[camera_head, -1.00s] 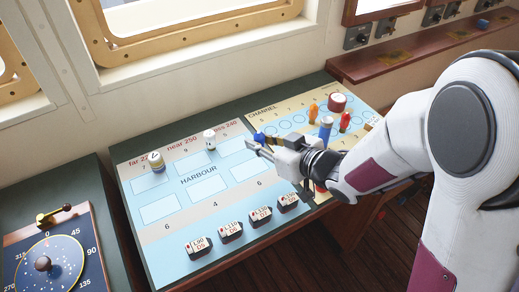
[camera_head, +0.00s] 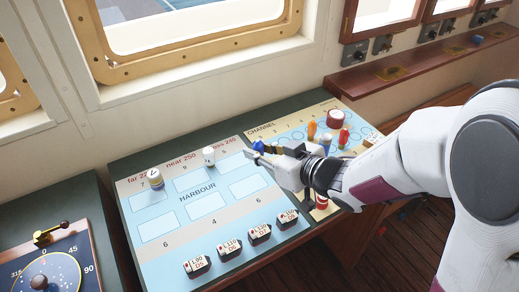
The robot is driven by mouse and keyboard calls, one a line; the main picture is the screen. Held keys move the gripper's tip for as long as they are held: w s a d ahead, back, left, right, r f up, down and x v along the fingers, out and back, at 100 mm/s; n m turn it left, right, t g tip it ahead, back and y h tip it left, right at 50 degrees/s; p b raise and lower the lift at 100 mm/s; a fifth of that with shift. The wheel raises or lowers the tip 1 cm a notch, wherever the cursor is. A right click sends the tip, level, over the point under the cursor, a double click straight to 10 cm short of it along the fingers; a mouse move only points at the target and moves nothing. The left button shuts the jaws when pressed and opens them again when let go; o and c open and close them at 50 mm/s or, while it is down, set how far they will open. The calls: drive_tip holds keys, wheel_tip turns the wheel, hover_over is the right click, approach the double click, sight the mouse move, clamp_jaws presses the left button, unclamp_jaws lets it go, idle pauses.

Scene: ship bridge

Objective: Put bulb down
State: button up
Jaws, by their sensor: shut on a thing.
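My gripper (camera_head: 264,154) is over the border between the harbour chart and the channel chart, its fingers pointing left. It is shut on a small dark blue thing (camera_head: 258,146) at its fingertips, which I take for the bulb. The fingers hide much of it, so its shape is unclear. I cannot tell whether it touches the board. The harbour chart (camera_head: 197,205) lies flat below and left of the gripper, with pale rectangles marked on it. The channel chart (camera_head: 297,127) lies behind and to the right.
A white piece (camera_head: 208,156) and a banded piece (camera_head: 156,180) stand on the harbour chart's far side. Several labelled blocks (camera_head: 229,247) line its near edge. Orange (camera_head: 311,131), blue (camera_head: 326,142) and red (camera_head: 344,136) pieces and a dark red round (camera_head: 335,118) crowd the channel chart.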

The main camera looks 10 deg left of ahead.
drive_tip(key=shift+w, duration=0.15)
drive_tip(key=shift+w+d+r, duration=0.1)
drive_tip(key=shift+w, duration=0.45)
drive_tip(key=w+d+r+m+t+h, duration=0.1)
drive_tip(key=w+d, duration=0.2)
drive_tip(key=w, duration=0.5)
drive_tip(key=w+d+r+m, duration=0.1)
drive_tip(key=w+d, duration=0.1)
drive_tip(key=w, duration=0.5)
wheel_tip(320, 180, up, 2)
drive_tip(key=m+t+h, duration=0.2)
drive_tip(key=h, duration=0.1)
hover_over(337, 114)
drive_tip(key=shift+r, duration=0.2)
drive_tip(key=shift+t+y, duration=0.3)
drive_tip(key=shift+a+f, duration=0.1)
drive_tip(key=shift+f, duration=3.05)
drive_tip(key=shift+f, duration=1.9)
